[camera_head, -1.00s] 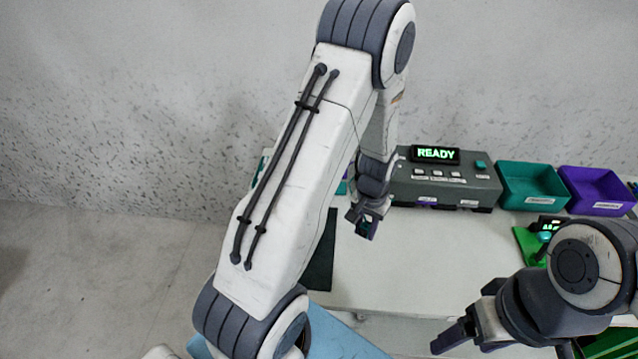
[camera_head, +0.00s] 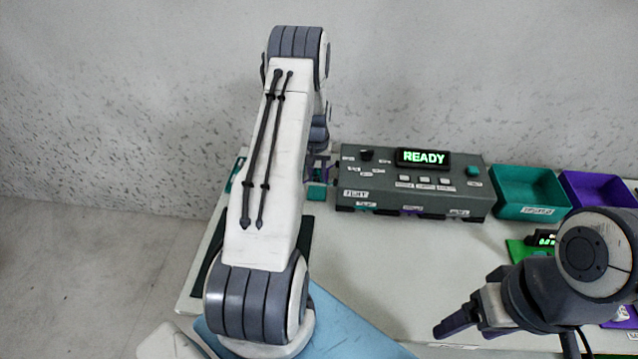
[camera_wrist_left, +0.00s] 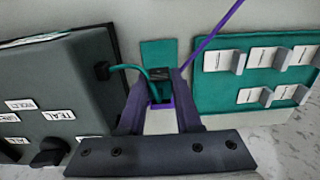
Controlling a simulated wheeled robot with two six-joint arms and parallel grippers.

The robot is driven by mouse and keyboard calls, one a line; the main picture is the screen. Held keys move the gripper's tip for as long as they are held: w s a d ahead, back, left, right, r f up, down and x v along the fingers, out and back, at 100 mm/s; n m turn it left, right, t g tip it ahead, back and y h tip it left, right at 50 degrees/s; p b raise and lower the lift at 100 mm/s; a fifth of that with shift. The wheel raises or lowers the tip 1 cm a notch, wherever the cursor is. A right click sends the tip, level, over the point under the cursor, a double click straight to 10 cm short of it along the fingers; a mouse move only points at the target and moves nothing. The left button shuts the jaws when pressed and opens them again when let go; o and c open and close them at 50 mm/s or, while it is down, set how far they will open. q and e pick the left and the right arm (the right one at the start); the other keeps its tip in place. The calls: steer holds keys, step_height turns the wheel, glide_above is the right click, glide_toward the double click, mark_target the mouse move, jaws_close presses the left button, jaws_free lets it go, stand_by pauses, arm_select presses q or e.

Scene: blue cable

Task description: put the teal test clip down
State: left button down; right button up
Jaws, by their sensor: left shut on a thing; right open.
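In the left wrist view, my left gripper (camera_wrist_left: 160,102) is shut on the teal test clip (camera_wrist_left: 160,76), a small dark clip body with a teal lead. The lead curves left to a dark plug on the grey tester (camera_wrist_left: 62,85). A teal pad (camera_wrist_left: 158,52) lies just beyond the clip; I cannot tell whether they touch. In the head view, my left gripper (camera_head: 318,172) is by the tester's left end, largely hidden behind my forearm, and the clip cannot be made out. My right gripper (camera_head: 458,326) is open and empty at the lower right.
The tester (camera_head: 425,185) shows READY. A teal rack (camera_wrist_left: 258,72) with labelled slots is right of the clip in the wrist view. A thin violet line (camera_wrist_left: 212,38) runs up from beside the jaws. A teal bin (camera_head: 530,190) and violet bin (camera_head: 598,190) stand right. The table's middle (camera_head: 370,260) is clear.

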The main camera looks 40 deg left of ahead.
mark_target(317, 192)
arm_select(q)
step_height(317, 192, down, 4)
steer(key=shift+f+p, duration=0.25)
steer(key=shift+p, duration=0.3)
steer(key=shift+f, duration=0.1)
